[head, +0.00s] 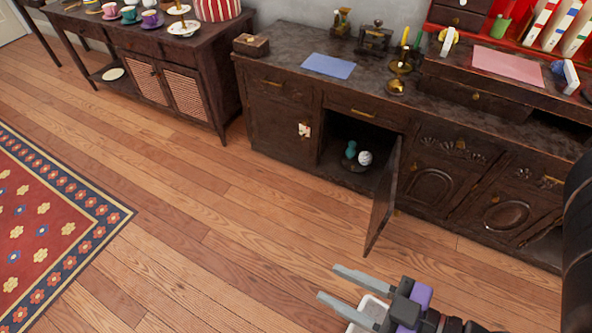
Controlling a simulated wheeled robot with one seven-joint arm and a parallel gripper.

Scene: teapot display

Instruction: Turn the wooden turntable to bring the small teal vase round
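The small teal vase (351,150) stands inside an open cabinet compartment of the dark sideboard, toward its back left. A round white object (365,157) stands beside it at the right. Both appear to stand on the turntable (352,166), a dark round edge low in the shadowed compartment; much of it is hard to make out. My gripper (334,286) is at the lower middle of the head view, over the floor in front of the sideboard, well short of the compartment. Its two fingers are apart with nothing between them.
The cabinet door (384,196) stands open, sticking out over the floor at the compartment's right. A small white and red item (304,130) is on the closed door to the left. The sideboard top holds a blue sheet (328,66) and brass items. The wooden floor in front is clear.

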